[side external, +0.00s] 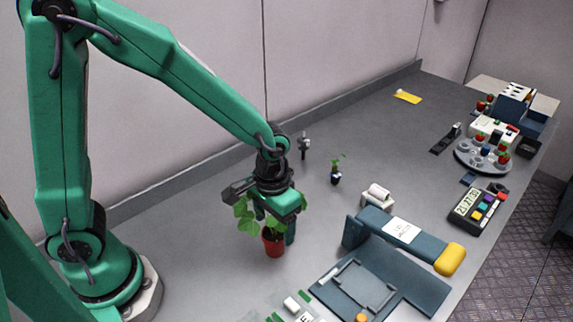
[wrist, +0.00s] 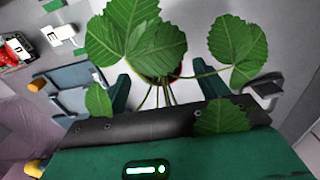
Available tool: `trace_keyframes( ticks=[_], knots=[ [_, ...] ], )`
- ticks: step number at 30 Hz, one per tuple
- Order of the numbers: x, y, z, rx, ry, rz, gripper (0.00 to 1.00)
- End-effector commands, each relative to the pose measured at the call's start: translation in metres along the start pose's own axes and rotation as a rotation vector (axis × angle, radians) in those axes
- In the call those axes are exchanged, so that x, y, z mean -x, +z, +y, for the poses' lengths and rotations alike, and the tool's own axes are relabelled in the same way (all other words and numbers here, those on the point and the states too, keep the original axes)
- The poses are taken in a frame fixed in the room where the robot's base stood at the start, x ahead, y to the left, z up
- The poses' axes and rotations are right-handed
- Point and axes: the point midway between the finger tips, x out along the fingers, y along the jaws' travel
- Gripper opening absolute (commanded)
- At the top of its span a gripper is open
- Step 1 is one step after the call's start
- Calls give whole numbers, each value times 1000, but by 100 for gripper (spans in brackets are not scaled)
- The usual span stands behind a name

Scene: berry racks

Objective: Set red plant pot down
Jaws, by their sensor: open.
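The red plant pot (side external: 274,243) stands upright on the grey table in the side view, with green leaves rising from it. In the wrist view only a sliver of its red rim (wrist: 176,76) shows; broad leaves (wrist: 135,38) hide most of it. My gripper (side external: 277,232) is open and low around the pot, with one finger at its right side. In the wrist view my gripper's two fingers (wrist: 165,88) stand apart on either side of the plant's stems. Leaves cover part of the fingers, so I cannot tell whether they touch the pot.
A blue-grey bracket device with a yellow end (side external: 450,259) lies right of the pot. A small dark plant pot (side external: 336,177) and a white roll (side external: 379,192) stand behind. A timer box (side external: 478,211) and round rack (side external: 484,156) are farther right. The table's back middle is mostly clear.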

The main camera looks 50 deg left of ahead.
Motion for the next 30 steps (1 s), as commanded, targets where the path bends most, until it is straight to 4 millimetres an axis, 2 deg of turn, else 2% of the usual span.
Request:
trace_keyframes(
  ticks=[6,12,18,30],
  knots=[
    [33,-1,0,0,2,5,73],
    [55,0,0,0,1,2,73],
    [63,0,0,0,0,0,73],
    [64,0,0,0,0,0,73]
  ],
)
